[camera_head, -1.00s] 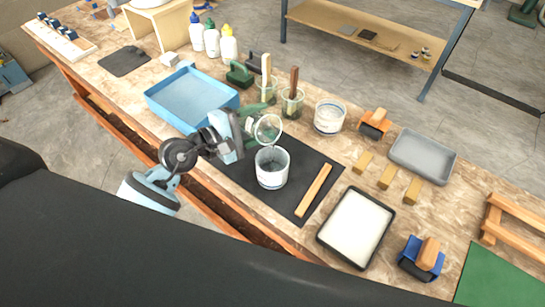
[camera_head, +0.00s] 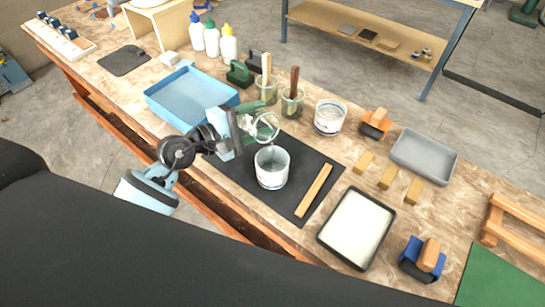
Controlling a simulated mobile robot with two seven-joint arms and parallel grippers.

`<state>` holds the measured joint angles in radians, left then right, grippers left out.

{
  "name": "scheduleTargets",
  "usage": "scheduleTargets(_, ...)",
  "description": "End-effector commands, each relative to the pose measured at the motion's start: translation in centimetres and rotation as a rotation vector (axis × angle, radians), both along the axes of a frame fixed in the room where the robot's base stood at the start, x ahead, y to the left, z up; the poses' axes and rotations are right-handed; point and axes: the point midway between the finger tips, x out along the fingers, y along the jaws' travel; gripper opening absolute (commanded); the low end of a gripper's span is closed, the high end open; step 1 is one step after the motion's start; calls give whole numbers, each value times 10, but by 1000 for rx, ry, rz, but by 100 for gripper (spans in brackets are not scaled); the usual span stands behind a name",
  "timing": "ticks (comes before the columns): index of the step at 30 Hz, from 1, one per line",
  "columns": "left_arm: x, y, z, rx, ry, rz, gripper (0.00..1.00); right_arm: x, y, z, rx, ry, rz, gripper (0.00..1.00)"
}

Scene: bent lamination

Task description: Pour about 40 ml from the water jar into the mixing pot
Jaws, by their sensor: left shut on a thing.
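My left gripper (camera_head: 240,128) is shut on a clear glass jar (camera_head: 266,126), the water jar, and holds it tilted above the black mat. The jar's mouth faces right and down, over the far rim of a white pot (camera_head: 271,168). The mixing pot stands upright on the mat with its open top facing up. A thin stream seems to fall from the jar's lip into the pot, but it is too faint to be sure. The amount inside cannot be read. My right gripper is not in view.
A wooden stick (camera_head: 314,191) lies on the black mat (camera_head: 236,178) right of the pot. Brushes stand in jars (camera_head: 292,102) behind. A blue tray (camera_head: 160,92) is at left. A white tub (camera_head: 329,118), wooden blocks (camera_head: 388,177) and a white-filled tray (camera_head: 356,228) are at right.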

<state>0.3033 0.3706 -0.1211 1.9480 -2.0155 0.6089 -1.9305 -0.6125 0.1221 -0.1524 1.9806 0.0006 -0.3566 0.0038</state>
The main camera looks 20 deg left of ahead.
Motion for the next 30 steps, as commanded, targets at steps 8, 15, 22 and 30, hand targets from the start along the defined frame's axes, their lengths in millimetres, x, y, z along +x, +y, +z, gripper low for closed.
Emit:
scheduleTargets(8,1,2,0,13,-11,1,26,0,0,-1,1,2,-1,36)
scheduleTargets(15,2,2,1,14,-13,0,26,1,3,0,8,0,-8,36)
scheduleTargets(22,3,5,-2,-251,171,6,26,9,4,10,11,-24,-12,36)
scheduleTargets(30,0,2,-10,-350,240,8,26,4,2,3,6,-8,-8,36)
